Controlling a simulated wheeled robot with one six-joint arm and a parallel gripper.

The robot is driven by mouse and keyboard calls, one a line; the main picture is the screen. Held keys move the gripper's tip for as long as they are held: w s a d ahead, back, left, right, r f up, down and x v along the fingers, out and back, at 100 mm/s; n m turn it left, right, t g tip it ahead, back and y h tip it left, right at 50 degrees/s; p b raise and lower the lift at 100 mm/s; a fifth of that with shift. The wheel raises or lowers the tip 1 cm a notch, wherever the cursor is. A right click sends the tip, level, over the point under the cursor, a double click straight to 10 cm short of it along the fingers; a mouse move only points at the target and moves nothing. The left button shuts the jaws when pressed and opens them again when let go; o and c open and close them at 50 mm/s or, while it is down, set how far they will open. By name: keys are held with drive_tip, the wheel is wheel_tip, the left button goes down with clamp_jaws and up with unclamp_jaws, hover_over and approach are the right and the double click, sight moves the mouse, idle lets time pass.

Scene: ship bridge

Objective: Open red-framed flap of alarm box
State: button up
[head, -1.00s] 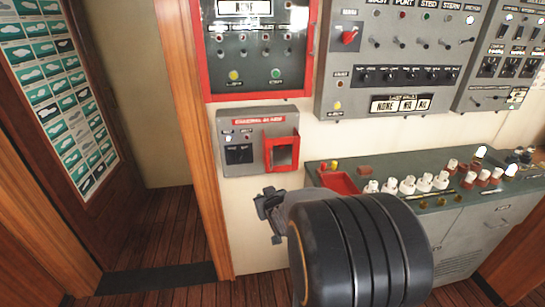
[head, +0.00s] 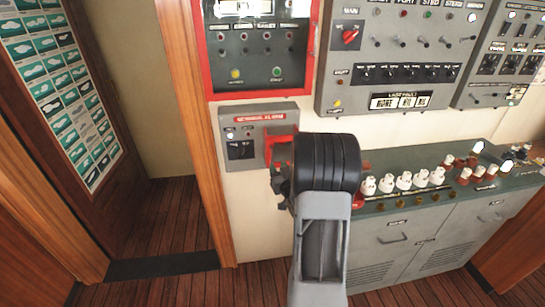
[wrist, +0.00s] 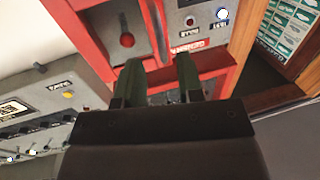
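The grey alarm box (head: 240,162) with its red label is on the wall left of centre in the head view. Its red-framed flap (head: 276,142) is at the box's right side, mostly hidden behind my arm. In the wrist view, seen upside down, the flap's red frame (wrist: 82,22) is at upper left, with a dark red knob (wrist: 127,40) inside it. My gripper (wrist: 158,72) has two dark fingers spread apart, with nothing seen held between them. The fingertips are close to the flap's edge; contact cannot be told. In the head view my gripper (head: 279,184) is partly hidden.
A red-framed panel (head: 207,75) is right above the alarm box. A grey switch panel (head: 390,75) is to its right. A console (head: 415,235) with white and red knobs stands lower right. A wooden post (head: 207,150) and doorway are at left.

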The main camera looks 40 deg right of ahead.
sight(272, 159)
drive_tip(key=shift+p+x, duration=0.75)
drive_tip(key=shift+x, duration=2.35)
clamp_jaws()
